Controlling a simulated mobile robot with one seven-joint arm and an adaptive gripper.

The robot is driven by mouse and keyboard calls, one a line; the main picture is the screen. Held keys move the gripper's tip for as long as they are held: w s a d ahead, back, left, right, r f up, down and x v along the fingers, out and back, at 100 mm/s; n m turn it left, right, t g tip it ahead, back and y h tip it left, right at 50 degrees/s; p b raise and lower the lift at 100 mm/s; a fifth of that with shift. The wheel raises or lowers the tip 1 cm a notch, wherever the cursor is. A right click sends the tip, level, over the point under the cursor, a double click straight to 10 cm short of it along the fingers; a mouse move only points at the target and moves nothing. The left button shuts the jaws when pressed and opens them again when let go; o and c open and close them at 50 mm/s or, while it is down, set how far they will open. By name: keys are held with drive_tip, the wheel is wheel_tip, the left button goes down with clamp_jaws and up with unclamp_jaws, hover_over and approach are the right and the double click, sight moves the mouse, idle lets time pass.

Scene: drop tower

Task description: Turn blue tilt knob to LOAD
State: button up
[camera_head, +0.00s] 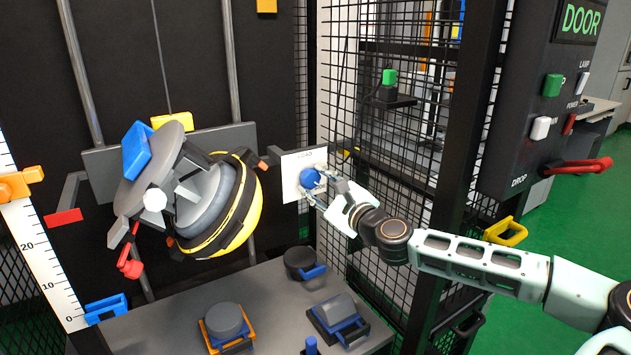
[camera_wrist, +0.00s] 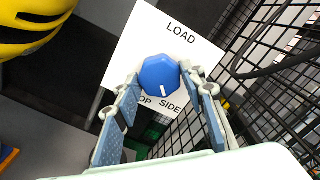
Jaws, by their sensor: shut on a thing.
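The blue tilt knob (camera_head: 310,178) sits on a white label plate (camera_head: 290,186) beside the mesh cage. In the wrist view the faceted knob (camera_wrist: 160,76) has a white pointer mark on its lower part, facing away from the word LOAD (camera_wrist: 180,33) and towards the gap between a partly hidden label ending in "OP" and the word SIDE. My gripper (camera_head: 318,188) reaches in from the right and is shut on the knob, one finger on each side. The fingers (camera_wrist: 166,88) cover part of the plate's lower edge.
A yellow-and-black helmet (camera_head: 228,205) hangs on the carriage left of the plate. Black mesh panels (camera_head: 400,140) stand close on the right. Below is a grey table (camera_head: 270,290) with several dark weights or blocks. A control box (camera_head: 535,120) with a red lever stands at the right.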

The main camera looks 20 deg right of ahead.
drive_tip(key=n, duration=0.7)
drive_tip(key=shift+p, duration=0.35)
drive_tip(key=n, duration=0.6)
drive_tip(key=shift+n+p, duration=0.3)
drive_tip(key=shift+n, duration=0.1)
drive_tip(key=n, duration=0.7)
drive_tip(key=shift+p, duration=0.35)
drive_tip(key=n, duration=0.6)
drive_tip(key=o, duration=1.2)
drive_tip(key=s, duration=0.4)
drive_tip(key=s+d, duration=0.1)
drive_tip(key=s, duration=0.3)
drive_tip(key=s+d, duration=0.1)
drive_tip(key=s, duration=0.3)
drive_tip(key=shift+d, duration=0.15)
